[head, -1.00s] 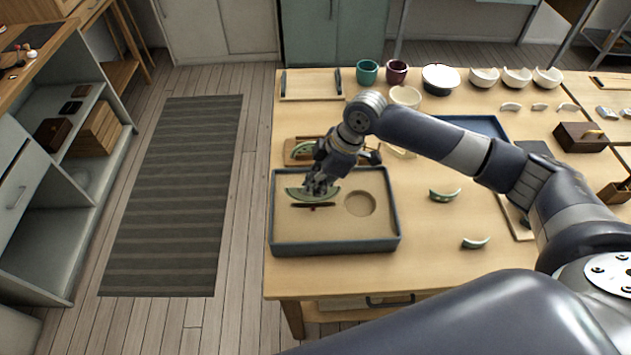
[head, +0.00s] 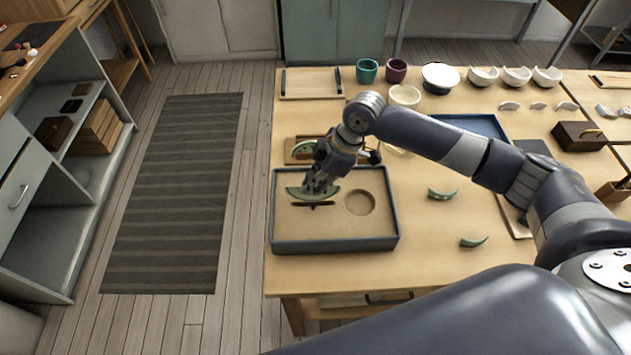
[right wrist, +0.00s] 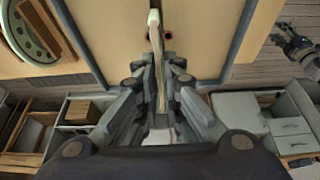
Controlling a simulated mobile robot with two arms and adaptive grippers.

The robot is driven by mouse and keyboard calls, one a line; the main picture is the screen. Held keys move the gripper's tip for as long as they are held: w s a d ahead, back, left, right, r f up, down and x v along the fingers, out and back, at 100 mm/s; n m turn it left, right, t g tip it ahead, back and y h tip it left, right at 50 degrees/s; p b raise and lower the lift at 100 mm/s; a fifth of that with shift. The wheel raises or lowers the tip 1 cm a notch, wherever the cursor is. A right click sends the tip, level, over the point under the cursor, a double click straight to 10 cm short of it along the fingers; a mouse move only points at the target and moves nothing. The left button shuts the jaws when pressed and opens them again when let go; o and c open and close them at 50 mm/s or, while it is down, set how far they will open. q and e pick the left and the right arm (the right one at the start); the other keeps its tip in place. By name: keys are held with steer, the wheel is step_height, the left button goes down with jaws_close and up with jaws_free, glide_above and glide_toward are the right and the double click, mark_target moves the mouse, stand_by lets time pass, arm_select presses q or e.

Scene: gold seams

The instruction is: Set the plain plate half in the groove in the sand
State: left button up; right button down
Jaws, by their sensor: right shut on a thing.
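The plain plate half (head: 312,193) is green with a pale rim. My right gripper (head: 318,184) is shut on it and holds it on edge at the sand tray (head: 334,247). The groove (head: 313,204) shows as a dark line in the sand just below its lower edge. I cannot tell whether they touch. The right wrist view shows the plate half (right wrist: 156,45) edge-on between the fingers, with a dark red end of the groove (right wrist: 168,35) beside it. A dark jointed part at that view's right edge seems to be my left gripper (right wrist: 298,46); its jaws are unclear.
Another green plate piece (head: 304,147) lies on a wooden stand behind the tray. A round hollow (head: 360,202) is in the sand to the right. Green shards (head: 443,194) (head: 473,242) lie on the table right of the tray. Cups and bowls stand along the back.

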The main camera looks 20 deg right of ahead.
mark_target(310, 201)
steer(key=shift+f, duration=0.15)
stand_by(0.5)
steer(key=shift+p, duration=0.35)
steer(key=shift+p, duration=0.3)
steer(key=shift+f, duration=0.3)
stand_by(0.3)
steer(key=shift+p, duration=0.95)
stand_by(1.1)
steer(key=shift+f+b, duration=0.3)
steer(key=shift+f, duration=0.5)
stand_by(0.9)
steer(key=shift+f, duration=0.9)
stand_by(1.1)
